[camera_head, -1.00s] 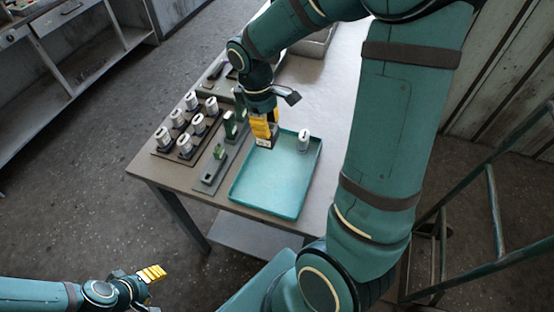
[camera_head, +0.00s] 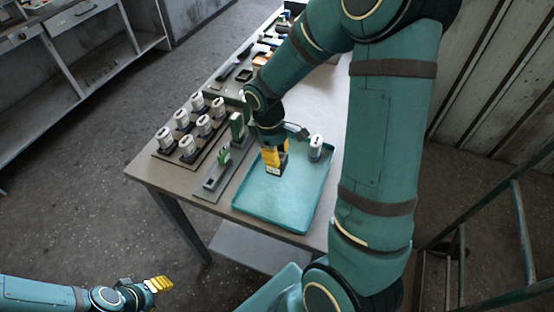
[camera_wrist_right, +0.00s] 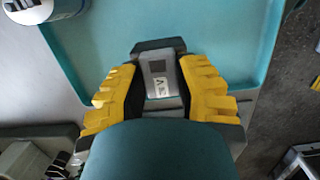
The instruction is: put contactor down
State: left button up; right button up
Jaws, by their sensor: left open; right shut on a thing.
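The contactor (camera_wrist_right: 159,77) is a small grey and dark block with a pale label, seen in the right wrist view between yellow fingers. My right gripper (camera_wrist_right: 160,90) is shut on it. In the head view my right gripper (camera_head: 274,158) is over the left part of the teal tray (camera_head: 262,207), with the contactor mostly hidden by the fingers. I cannot tell whether the contactor touches the tray floor. My left gripper (camera_head: 158,284) is open and empty, away from the table at the lower left.
A white cylindrical part (camera_head: 316,147) stands in the tray's far right part. Left of the tray are a grey fixture with green parts (camera_head: 224,158) and a rack of several white cylinders (camera_head: 181,119). The tray's near part is clear.

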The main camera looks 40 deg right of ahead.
notch_tip(320, 180, down, 2)
jog(key=shift+w+f, duration=0.1)
jog(key=shift+f, duration=0.1)
jog(key=shift+f, duration=0.1)
jog(key=o, duration=1)
jog(key=shift+c, duration=0.2)
jog(key=shift+r, duration=0.2)
notch_tip(320, 180, up, 12)
jog(key=w+p, duration=0.1)
jog(key=p, duration=0.1)
jog(key=shift+w+a, duration=0.25)
jog(key=shift+a, duration=0.15)
